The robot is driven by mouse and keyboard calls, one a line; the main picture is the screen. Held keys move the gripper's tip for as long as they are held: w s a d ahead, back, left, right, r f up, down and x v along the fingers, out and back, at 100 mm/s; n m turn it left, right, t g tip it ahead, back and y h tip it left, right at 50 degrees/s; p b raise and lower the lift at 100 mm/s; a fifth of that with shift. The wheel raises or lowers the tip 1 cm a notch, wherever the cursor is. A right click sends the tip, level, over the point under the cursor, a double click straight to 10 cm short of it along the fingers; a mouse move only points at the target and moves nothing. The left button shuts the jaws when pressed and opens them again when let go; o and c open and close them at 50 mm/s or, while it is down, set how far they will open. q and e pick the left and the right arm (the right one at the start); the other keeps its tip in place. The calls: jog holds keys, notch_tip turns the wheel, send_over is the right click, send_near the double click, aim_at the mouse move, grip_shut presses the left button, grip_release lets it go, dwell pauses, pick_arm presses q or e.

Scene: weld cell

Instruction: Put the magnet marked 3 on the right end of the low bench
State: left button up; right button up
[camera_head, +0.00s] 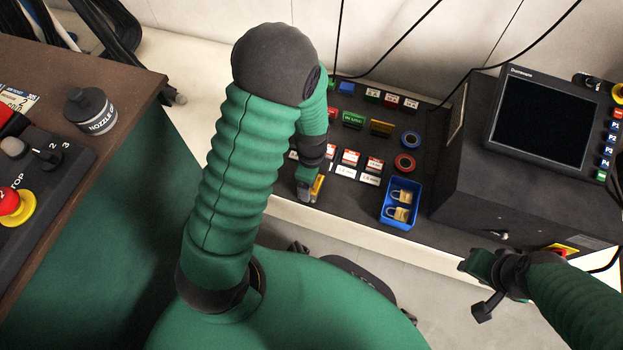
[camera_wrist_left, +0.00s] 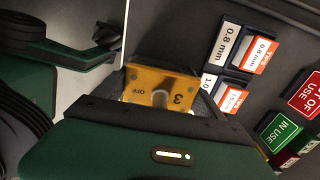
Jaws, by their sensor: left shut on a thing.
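The magnet marked 3 (camera_wrist_left: 160,90) is a yellow-orange block with a notch and the word OFF, seen in the left wrist view. My left gripper (camera_wrist_left: 158,108) is shut on it. In the head view the magnet (camera_head: 317,187) is a small yellow piece at my left gripper (camera_head: 309,186), over the front edge area of the dark-topped bench (camera_head: 345,194). Whether it touches the bench top cannot be told.
A brown-topped bench (camera_head: 130,72) stands left.

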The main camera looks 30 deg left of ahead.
pick_arm(q)
jog(key=o, duration=2)
jog(key=shift+o, duration=0.2)
notch_tip(320, 180, up, 12)
jog(key=p, duration=0.8)
jog(key=shift+r, duration=0.1)
jog(key=s+d+r+n+t, duration=0.2)
jog(key=s+d+r+n, duration=0.2)
jog(key=r+n, duration=0.5)
jog(key=n, duration=0.6)
jog(key=shift+s+d+t, duration=0.25)
jog(key=shift+t, duration=0.05)
